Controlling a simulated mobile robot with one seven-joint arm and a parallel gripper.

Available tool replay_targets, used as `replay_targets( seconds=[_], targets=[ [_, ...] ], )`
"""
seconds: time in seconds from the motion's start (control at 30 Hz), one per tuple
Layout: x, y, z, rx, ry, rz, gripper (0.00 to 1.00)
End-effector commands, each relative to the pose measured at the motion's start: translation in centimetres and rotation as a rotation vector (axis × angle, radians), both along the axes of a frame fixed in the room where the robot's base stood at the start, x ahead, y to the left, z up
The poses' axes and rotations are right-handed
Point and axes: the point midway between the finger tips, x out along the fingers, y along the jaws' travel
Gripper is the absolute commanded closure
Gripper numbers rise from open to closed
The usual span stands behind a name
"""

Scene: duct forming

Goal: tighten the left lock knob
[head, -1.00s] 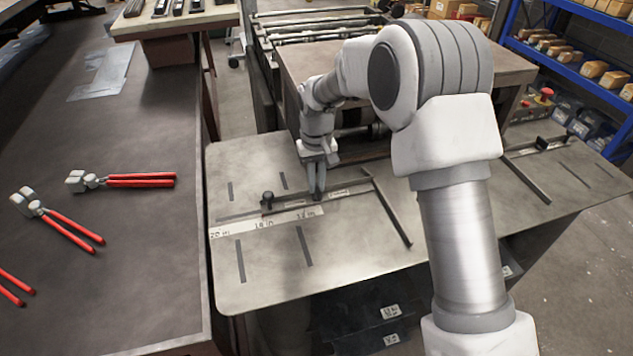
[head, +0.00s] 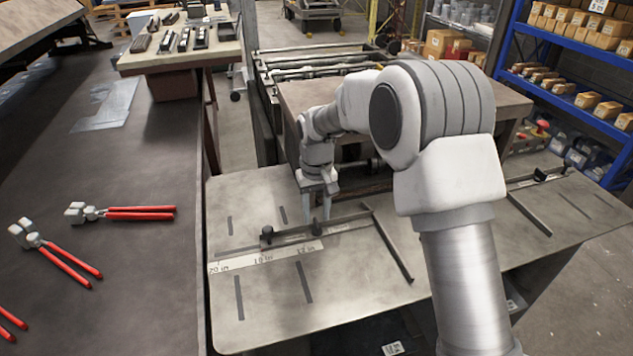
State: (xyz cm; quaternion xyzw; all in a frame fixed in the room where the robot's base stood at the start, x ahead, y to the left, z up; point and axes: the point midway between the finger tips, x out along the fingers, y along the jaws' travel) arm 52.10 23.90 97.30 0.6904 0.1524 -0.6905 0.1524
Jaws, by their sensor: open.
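Two dark knobs stand on the slotted guide bar with a scale on the left side of the metal table: the left one (head: 267,232) at the bar's left end, the other (head: 316,227) a little to its right. My gripper (head: 318,215) is open, fingers pointing down and spread above and around this second knob. I cannot tell whether they touch it. The left knob stands free, apart from my gripper. The bar (head: 347,224) and the printed scale (head: 262,257) lie flat on the metal table (head: 345,290).
A third dark knob (head: 541,174) sits on a bar at the table's right, beyond my arm. An angled metal strip (head: 392,248) lies right of my gripper. The dark bench (head: 130,270) at left holds red-handled pliers (head: 135,213). Blue shelving (head: 565,85) stands behind right.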

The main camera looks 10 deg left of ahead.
Motion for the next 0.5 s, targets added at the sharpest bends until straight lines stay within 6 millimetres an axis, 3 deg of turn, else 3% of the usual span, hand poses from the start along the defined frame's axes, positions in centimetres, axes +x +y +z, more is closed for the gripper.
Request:
replay_targets(
  seconds=[0.5],
  targets=[
    [0.1,0.0,12.3,0.002,-0.004,0.0,0.56]
  ],
)
